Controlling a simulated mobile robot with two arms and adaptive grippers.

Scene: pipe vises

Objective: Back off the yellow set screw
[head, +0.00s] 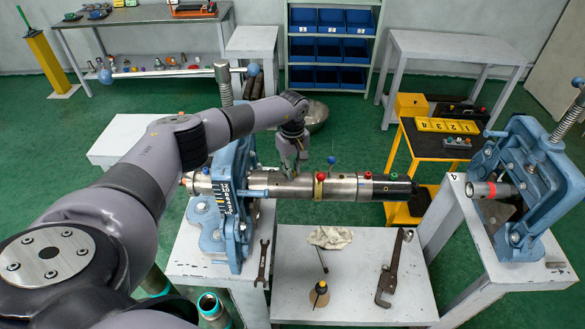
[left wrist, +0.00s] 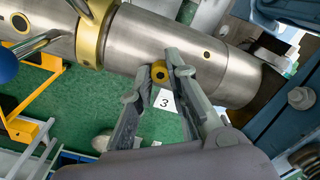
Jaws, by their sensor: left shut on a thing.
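A steel pipe tool (head: 343,188) lies level, clamped at its left in a blue pipe vise (head: 232,190). My left gripper (head: 292,172) is at the tool's far side, left of its yellow collar (head: 319,188). In the left wrist view, the yellow set screw (left wrist: 160,72) sits between the fingertips of my left gripper (left wrist: 167,70), beside the steel barrel (left wrist: 190,55). The fingers are shut on it. In the head view this screw is hidden by the gripper. My right gripper is not in view.
A second blue vise (head: 535,185) stands on the right bench. A red knob (head: 320,176) rises from the collar.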

